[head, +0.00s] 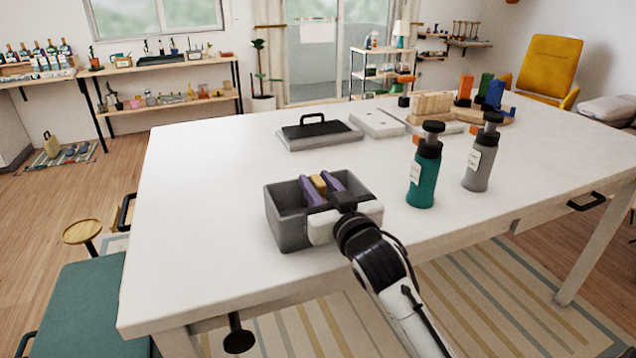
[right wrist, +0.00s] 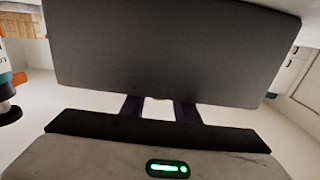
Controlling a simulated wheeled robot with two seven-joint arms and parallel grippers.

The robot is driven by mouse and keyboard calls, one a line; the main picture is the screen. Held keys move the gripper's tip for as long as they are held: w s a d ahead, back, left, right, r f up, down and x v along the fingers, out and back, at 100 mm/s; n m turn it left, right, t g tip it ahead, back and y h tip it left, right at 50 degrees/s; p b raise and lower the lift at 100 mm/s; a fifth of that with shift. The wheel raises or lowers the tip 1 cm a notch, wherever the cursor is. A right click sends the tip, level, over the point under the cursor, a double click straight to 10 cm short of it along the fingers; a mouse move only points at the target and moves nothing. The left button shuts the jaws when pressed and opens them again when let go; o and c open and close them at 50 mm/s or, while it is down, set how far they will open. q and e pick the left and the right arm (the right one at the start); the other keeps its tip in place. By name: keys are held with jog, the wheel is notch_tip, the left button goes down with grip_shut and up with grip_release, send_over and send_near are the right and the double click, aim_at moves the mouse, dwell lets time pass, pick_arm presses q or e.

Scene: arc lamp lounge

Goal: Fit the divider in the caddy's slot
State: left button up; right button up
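The grey open-topped caddy (head: 287,226) stands on the white table near its front edge. My right gripper (head: 320,184) reaches over the caddy from the front right, its purple fingers above the opening. A yellow-tan piece (head: 318,186), which looks like the top of the divider, sits between the fingers with one on each side. The rest of it is hidden, so whether it is in the slot cannot be told. In the right wrist view a dark grey panel (right wrist: 160,50) hides the fingertips; I cannot tell whether it is caddy wall or divider. My left gripper is not in view.
A teal bottle (head: 424,175) and a grey bottle (head: 481,160) stand right of the caddy. A dark tray with a handle (head: 318,131) lies behind it. Wooden blocks (head: 432,104) stand farther back. The table (head: 200,200) is clear left of the caddy.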

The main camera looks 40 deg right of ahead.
jog(key=shift+o, duration=0.9)
pick_arm(q)
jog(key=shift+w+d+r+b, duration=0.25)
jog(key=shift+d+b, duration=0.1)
jog(key=shift+b, duration=0.1)
pick_arm(e)
jog(key=v, duration=1)
jog(key=shift+s, duration=0.15)
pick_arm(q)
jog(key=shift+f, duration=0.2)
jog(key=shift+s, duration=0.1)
